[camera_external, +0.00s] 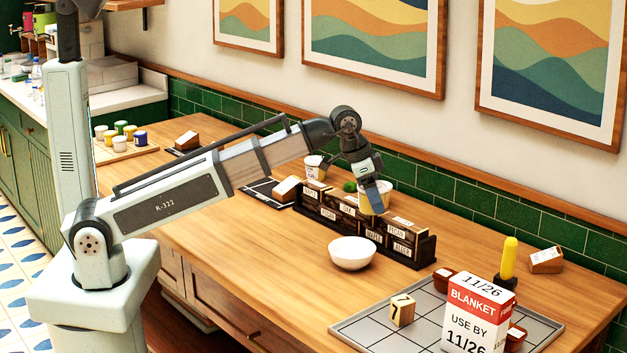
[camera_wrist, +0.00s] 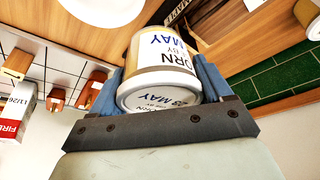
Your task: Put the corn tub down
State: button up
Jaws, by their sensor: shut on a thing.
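The corn tub (camera_wrist: 160,55) is white and tan with blue lettering that reads "ORN", "BY" and "MAY" in the wrist view. My gripper (camera_wrist: 157,85) is shut on it, with one blue finger on each side. In the external view my gripper (camera_external: 375,187) points down and the tub (camera_external: 369,205) shows partly behind its finger, over or just behind the dark labelled rack. I cannot tell whether the tub touches anything below it.
The dark rack (camera_external: 409,249) holds wooden blocks. A white bowl (camera_external: 351,254) stands in front. Another tub (camera_external: 315,168) stands behind the rack's left end. The front left of the table is clear.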

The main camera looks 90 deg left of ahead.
jog(key=w+d, duration=0.3)
jog(key=d, duration=0.2)
jog(key=w+a+f+n+y, duration=0.1)
jog(key=w+a+n, duration=0.25)
jog(key=a, duration=0.45)
jog(key=w+a+f+n+g+y, duration=0.15)
jog(key=w+a, duration=0.25)
jog(key=a, duration=0.4)
jog(key=w+a+n, duration=0.3)
jog(key=a, duration=0.4)
jog(key=shift+w+a+f, duration=0.1)
jog(key=shift+f, duration=2.2)
jog(key=shift+w+a+f, duration=0.1)
jog(key=shift+f, duration=2.15)
jog(key=shift+f, duration=0.1)
jog(key=o, duration=1.1)
